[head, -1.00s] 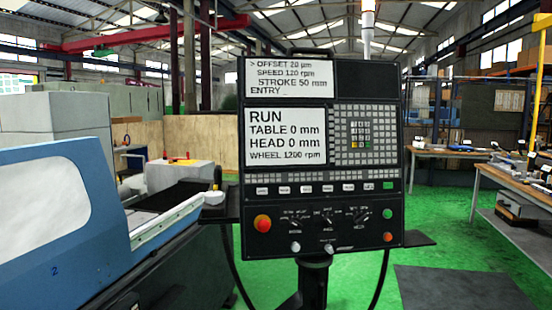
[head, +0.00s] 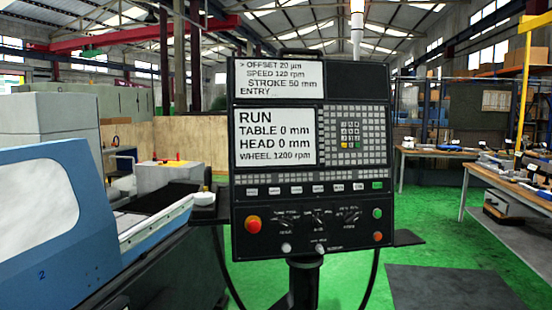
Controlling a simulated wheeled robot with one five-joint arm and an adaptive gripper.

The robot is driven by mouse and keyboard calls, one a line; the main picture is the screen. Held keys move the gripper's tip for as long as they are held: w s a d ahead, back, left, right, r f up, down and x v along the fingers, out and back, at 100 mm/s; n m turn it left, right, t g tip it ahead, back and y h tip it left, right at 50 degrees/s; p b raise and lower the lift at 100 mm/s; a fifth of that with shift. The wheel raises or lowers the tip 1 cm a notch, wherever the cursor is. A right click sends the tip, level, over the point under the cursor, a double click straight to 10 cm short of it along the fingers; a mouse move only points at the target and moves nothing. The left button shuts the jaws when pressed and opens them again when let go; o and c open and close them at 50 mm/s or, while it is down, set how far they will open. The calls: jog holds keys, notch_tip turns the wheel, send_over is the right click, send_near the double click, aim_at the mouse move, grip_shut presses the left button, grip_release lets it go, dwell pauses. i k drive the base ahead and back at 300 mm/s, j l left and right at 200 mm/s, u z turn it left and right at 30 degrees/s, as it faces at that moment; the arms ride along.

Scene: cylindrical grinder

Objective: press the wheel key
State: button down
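The black control panel (head: 307,215) stands upright in the middle of the head view. A row of small white keys (head: 296,190) runs below its screens, with a green key (head: 377,185) at the right end. The labels on these keys are too small to read, so I cannot tell which is the wheel key. The lower screen (head: 277,138) reads RUN, TABLE 0 mm, HEAD 0 mm, WHEEL 1200 rpm. The upper screen (head: 281,77) shows OFFSET 20 µm, SPEED 120 rpm, STROKE 50 mm and ENTRY. My gripper is not in view.
A red stop button (head: 253,224), dials (head: 319,217) and a keypad (head: 350,133) are on the same panel. The blue and white grinder (head: 85,225) stands at the left. Workbenches (head: 510,183) stand at the right. Green floor (head: 430,230) is open right of the panel.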

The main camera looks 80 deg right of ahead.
aim_at(252, 192)
jog(key=z, duration=2.85)
